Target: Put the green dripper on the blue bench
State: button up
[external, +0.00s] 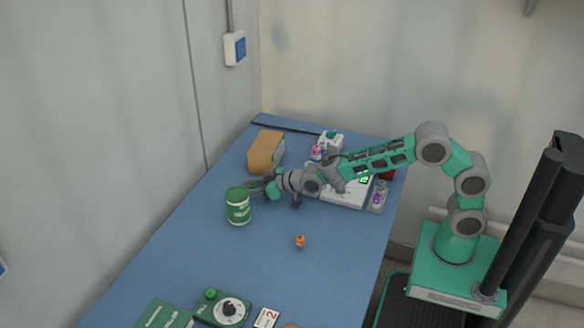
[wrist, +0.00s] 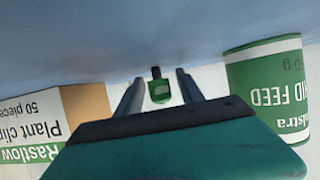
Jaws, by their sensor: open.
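The green dripper (wrist: 160,91), a small green piece with a dark stub, shows in the wrist view between my two fingertips or just beyond them. Gaps show on both sides, so the fingers do not touch it. The wrist view appears upside down, with the blue bench surface along its top. My gripper (wrist: 160,87) is open and empty. In the external view my gripper (external: 260,187) reaches low over the blue bench (external: 215,275), just beside the green feed can. There the dripper is too small or hidden to make out surely.
The green feed can (external: 238,207) stands close by; it also shows in the wrist view (wrist: 268,88). A brown plant clip box (external: 266,151) is behind the gripper. A small orange piece (external: 300,241) lies mid-bench. A white device (external: 348,192) sits under my arm.

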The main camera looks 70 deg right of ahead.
aim_at(252, 185)
jog(key=r, duration=0.2)
jog(key=s+r, duration=0.1)
jog(key=r, duration=0.5)
jog(key=shift+s+r+p, duration=0.2)
jog(key=shift+p, duration=0.1)
jog(key=shift+r, duration=0.1)
